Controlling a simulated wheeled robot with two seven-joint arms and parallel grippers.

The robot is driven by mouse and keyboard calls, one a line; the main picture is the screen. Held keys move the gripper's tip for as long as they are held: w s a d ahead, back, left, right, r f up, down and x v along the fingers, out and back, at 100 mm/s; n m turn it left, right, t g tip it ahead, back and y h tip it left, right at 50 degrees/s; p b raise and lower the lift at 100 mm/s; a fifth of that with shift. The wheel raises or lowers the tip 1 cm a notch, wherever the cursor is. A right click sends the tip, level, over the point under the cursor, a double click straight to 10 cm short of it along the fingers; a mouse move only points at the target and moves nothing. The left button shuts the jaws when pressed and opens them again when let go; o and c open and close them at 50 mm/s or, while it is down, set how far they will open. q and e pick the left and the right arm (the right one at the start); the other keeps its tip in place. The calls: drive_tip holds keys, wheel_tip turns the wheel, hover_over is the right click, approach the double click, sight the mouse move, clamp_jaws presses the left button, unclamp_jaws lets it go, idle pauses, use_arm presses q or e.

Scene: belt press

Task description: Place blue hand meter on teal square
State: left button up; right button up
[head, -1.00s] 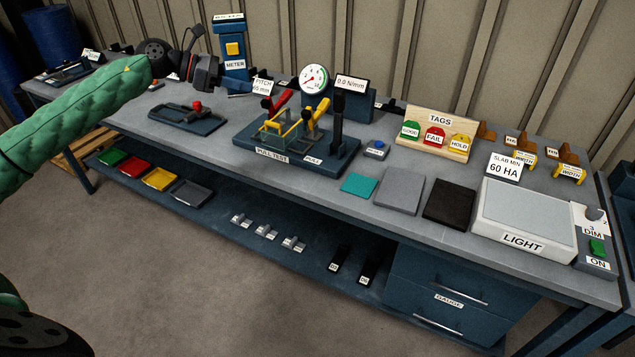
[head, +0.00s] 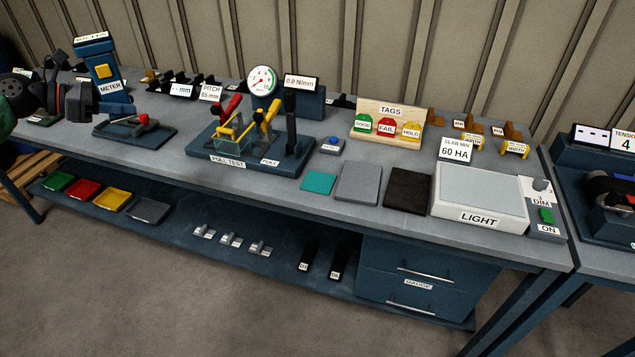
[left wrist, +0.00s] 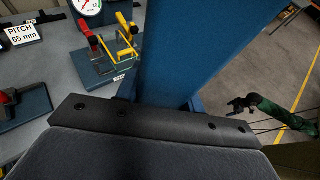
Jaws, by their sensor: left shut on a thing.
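The blue hand meter (head: 97,62), with a yellow button and a METER label, is at the far left of the head view, tilted above the bench. My left gripper (head: 88,98) is shut on its lower part. In the left wrist view the meter is the large blue body (left wrist: 190,50) beyond the dark gripper edge; the fingertips are hidden. The teal square (head: 318,182) lies bare on the bench's front part, well right of the meter. My right gripper (left wrist: 240,103) shows small and dark in the left wrist view; its jaws are too small to read.
The pull test rig (head: 250,140) with its gauge stands between the meter and the teal square. A grey square (head: 358,182) and a black square (head: 408,190) lie right of the teal one. A clamp-like fixture (head: 135,132) is near the gripper.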

use_arm(q)
drive_tip(key=shift+d+r, duration=0.2)
drive_tip(key=w+d+f+m+g+h, duration=0.1)
drive_tip(key=d+f, duration=0.3)
drive_tip(key=d, duration=1.4)
drive_tip(key=d+f+m+g, duration=0.2)
drive_tip(key=d+f, duration=0.3)
drive_tip(key=d, duration=1.2)
drive_tip(key=w+d+f+m+g+h, duration=0.1)
drive_tip(key=d+f, duration=0.3)
drive_tip(key=d, duration=1.4)
drive_tip(key=n+t+y+p, duration=0.1)
drive_tip(key=n+t+p, duration=0.2)
drive_tip(key=p, duration=0.2)
hover_over(319, 181)
wheel_tip(319, 181, down, 12)
drive_tip(key=shift+f, duration=0.65)
drive_tip(key=shift+f+p, duration=0.65)
drive_tip(key=shift+f, duration=0.9)
use_arm(e)
drive_tip(key=s+d+f, duration=0.1)
drive_tip(key=s+f, duration=0.1)
drive_tip(key=f, duration=0.9)
drive_tip(key=s+d+f, duration=0.2)
drive_tip(key=f, duration=0.8)
drive_tip(key=shift+f+h, duration=0.3)
drive_tip(key=shift+f, duration=0.05)
